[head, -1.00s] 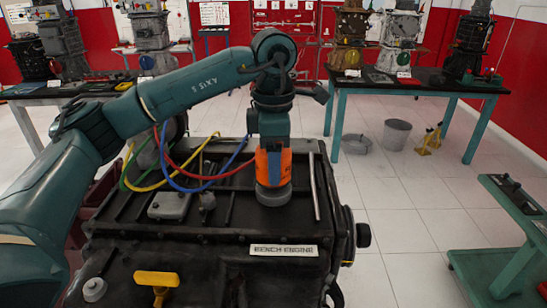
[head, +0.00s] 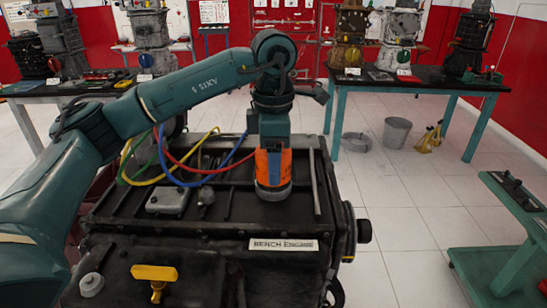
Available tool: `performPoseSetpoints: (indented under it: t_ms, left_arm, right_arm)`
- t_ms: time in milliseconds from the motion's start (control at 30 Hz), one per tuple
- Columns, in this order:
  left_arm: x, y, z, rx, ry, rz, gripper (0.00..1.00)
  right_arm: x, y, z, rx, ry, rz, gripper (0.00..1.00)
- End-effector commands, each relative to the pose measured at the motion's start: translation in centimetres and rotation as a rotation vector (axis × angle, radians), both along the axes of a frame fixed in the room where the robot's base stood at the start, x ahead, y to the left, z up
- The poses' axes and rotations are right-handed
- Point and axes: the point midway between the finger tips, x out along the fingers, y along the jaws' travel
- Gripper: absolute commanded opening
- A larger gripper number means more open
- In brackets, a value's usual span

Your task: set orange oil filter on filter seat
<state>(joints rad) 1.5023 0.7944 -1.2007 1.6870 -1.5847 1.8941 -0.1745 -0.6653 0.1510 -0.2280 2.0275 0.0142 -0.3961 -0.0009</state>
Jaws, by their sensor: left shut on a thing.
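The orange oil filter (head: 262,168) is upright over the top of the bench engine (head: 240,230). My left gripper (head: 274,152) comes down on it from above and is shut on it. A grey round part (head: 272,192) shows directly under the orange body; I cannot tell whether it is the filter seat or the filter's own base. Any gap there is hidden. My right gripper is not in view.
Red, yellow, blue and green hoses (head: 200,170) loop left of the filter. A metal rod (head: 314,182) lies to its right. A yellow handle (head: 154,273) stands at the engine's front. A green cart (head: 510,235) is at the right, with clear floor between.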

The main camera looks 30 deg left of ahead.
Motion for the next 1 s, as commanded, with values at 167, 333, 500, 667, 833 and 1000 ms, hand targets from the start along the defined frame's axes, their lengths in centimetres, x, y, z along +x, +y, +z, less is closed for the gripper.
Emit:
performPoseSetpoints:
  t_ms: [167,333,500,667,833,1000]
  left_arm:
    - [0.01,0.01,-0.31,0.000,-0.001,0.000,0.30]
    - [0.01,0.01,-0.27,0.000,-0.001,0.000,0.30]
    - [0.01,0.01,-0.27,0.000,-0.001,0.000,0.67]
    - [0.01,0.01,-0.29,0.000,-0.001,0.000,0.80]
    - [0.00,0.01,-0.31,0.000,0.000,0.000,0.85]
    - [-0.01,0.02,-0.37,0.000,0.001,0.000,0.85]
  right_arm:
    - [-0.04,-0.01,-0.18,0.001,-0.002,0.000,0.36]
    - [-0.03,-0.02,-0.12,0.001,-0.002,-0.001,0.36]
    - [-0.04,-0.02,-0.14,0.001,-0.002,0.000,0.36]
    - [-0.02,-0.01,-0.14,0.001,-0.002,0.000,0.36]
    - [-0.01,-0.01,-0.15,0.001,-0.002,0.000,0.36]
    - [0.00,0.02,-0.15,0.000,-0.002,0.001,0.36]
